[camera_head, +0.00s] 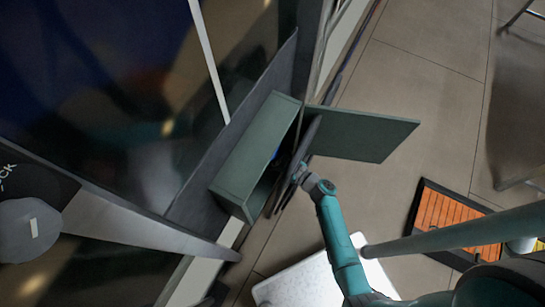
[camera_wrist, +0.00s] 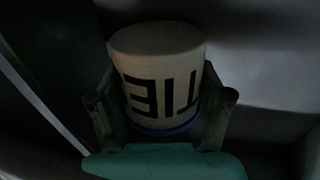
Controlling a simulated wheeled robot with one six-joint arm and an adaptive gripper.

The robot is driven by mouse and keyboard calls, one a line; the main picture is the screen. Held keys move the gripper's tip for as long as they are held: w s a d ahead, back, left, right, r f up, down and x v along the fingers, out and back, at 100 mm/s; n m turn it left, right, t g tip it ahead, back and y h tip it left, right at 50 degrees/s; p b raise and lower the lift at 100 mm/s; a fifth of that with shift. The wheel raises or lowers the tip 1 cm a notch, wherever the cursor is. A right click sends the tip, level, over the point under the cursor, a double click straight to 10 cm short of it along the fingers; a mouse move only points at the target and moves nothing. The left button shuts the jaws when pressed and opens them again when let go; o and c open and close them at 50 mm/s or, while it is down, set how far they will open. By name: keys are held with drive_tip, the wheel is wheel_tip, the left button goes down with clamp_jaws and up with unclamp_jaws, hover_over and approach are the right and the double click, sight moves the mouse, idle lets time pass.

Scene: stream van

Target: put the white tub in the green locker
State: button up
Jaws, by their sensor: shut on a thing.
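The green locker (camera_head: 240,168) stands against the dark glass wall, and its door (camera_head: 362,133) is swung wide open to the right. My arm reaches to the locker's open front. The white tub (camera_wrist: 158,62) shows in the wrist view, with large black lettering and a blue band at its lower end. My gripper (camera_wrist: 165,92) is shut on the tub, one finger on each side. In the head view the tub and fingertips are mostly hidden; a small blue spot shows inside the locker opening, and I cannot tell whether it is the tub.
A dark flat panel (camera_head: 300,150) shows edge-on at the locker's opening, close to my wrist. An orange slatted piece in a black frame (camera_head: 445,215) lies on the tiled floor at right. A white speckled surface (camera_head: 300,285) is at the bottom. The floor (camera_head: 420,90) beyond the door is clear.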

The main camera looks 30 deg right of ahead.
drive_tip(key=shift+f, duration=1.9)
drive_tip(key=shift+w+a+f, duration=0.1)
drive_tip(key=shift+w+f, duration=0.05)
drive_tip(key=shift+f, duration=0.15)
drive_tip(key=shift+f, duration=0.15)
drive_tip(key=o, duration=1.2)
drive_tip(key=shift+s, duration=0.25)
drive_tip(key=v, duration=1.1)
drive_tip(key=shift+s+d, duration=0.2)
drive_tip(key=shift+s, duration=0.05)
